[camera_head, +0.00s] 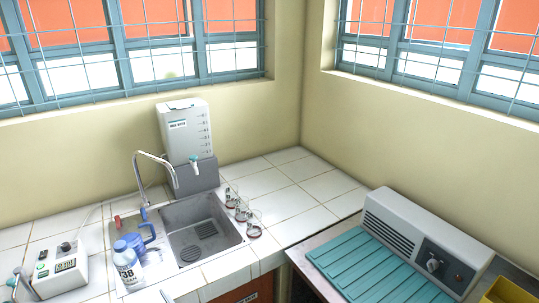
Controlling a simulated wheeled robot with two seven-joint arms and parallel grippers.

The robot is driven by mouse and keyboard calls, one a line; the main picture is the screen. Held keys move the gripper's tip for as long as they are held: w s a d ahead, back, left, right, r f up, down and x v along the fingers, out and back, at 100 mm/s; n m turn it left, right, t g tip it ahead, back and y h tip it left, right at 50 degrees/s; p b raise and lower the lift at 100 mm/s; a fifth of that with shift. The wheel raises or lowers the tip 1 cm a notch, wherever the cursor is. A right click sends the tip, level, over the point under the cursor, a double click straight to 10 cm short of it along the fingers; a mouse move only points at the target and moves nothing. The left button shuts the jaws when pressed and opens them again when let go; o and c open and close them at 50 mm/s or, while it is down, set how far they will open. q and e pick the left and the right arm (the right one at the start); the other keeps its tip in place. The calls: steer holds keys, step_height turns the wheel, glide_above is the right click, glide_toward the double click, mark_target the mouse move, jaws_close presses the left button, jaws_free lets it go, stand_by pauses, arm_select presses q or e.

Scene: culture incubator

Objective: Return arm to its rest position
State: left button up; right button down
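Neither of my grippers can be made out in the head view, so I cannot see where they are or whether they hold anything. A small pale sliver shows at the bottom edge left of centre; I cannot tell what it is.
A sink (205,238) with a curved tap is set in the white tiled counter (285,183). A bottle (128,268), blue jug, glassware (243,212) and white water tank (187,130) stand around it. A grey-white device (425,240) with teal slats is right. Counter tiles behind the glassware are clear.

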arm_select(q)
steer(key=s+d+f+n+g+h, duration=0.2)
steer(key=s+d+f+h, duration=0.1)
steer(key=f, duration=0.9)
steer(key=s+d+f+n+g+h, duration=0.1)
steer(key=s+d+f+n+h, duration=0.15)
steer(key=f, duration=1.05)
steer(key=s+d+f+n+g+h, duration=0.2)
steer(key=s+f+n+h, duration=0.15)
steer(key=f, duration=0.85)
steer(key=s+f+n+g+h, duration=0.2)
steer(key=s+f+n+g, duration=0.3)
steer(key=s+f, duration=0.85)
steer(key=s+a+f+n+g, duration=0.1)
steer(key=s+f+n, duration=0.3)
steer(key=s, duration=0.6)
steer(key=s+a+f+n+g+h, duration=0.1)
steer(key=s+a+f+n, duration=0.3)
steer(key=s+n, duration=0.4)
steer(key=shift+s+a, duration=0.25)
steer(key=shift+s, duration=0.7)
